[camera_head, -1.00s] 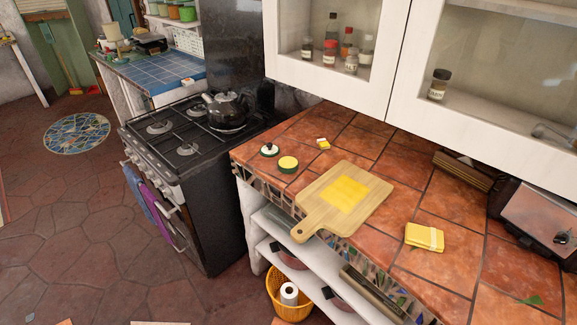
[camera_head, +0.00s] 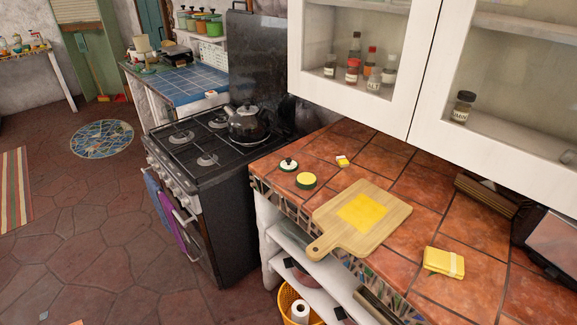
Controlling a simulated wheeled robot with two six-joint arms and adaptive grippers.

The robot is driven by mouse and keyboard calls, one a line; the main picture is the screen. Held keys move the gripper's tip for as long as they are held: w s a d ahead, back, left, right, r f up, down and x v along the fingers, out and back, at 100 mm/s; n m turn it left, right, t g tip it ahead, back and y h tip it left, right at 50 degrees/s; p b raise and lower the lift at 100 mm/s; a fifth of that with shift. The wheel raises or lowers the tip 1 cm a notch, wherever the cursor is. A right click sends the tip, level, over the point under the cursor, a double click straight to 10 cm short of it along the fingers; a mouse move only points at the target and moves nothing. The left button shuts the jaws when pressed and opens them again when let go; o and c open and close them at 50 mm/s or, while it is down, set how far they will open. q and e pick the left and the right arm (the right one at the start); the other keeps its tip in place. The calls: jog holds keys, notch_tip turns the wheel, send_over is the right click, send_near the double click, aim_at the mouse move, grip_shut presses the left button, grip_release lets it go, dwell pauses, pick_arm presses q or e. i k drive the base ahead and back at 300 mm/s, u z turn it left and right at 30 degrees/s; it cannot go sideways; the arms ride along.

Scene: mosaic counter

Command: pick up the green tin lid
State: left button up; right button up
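On the tiled counter (camera_head: 408,208), near its left end, lies a small round dark-green lid-like piece (camera_head: 289,164) with a pale top and a dark knob. Close beside it, to its lower right, is a round green piece with a yellow top (camera_head: 306,180). Which of them is the green tin lid I cannot tell for certain, but the knobbed one looks like a lid. Neither of my grippers is in view.
A wooden board with a yellow square (camera_head: 335,235) and a folded yellow cloth (camera_head: 444,262) lie on the counter. A small yellow-white item (camera_head: 342,161) lies behind. A stove (camera_head: 205,215) with a kettle (camera_head: 249,124) stands left. White cabinets (camera_head: 415,125) hang above.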

aim_at(287, 165)
jog(key=u, duration=1.45)
jog(key=i, duration=2.35)
jog(key=z, duration=1.65)
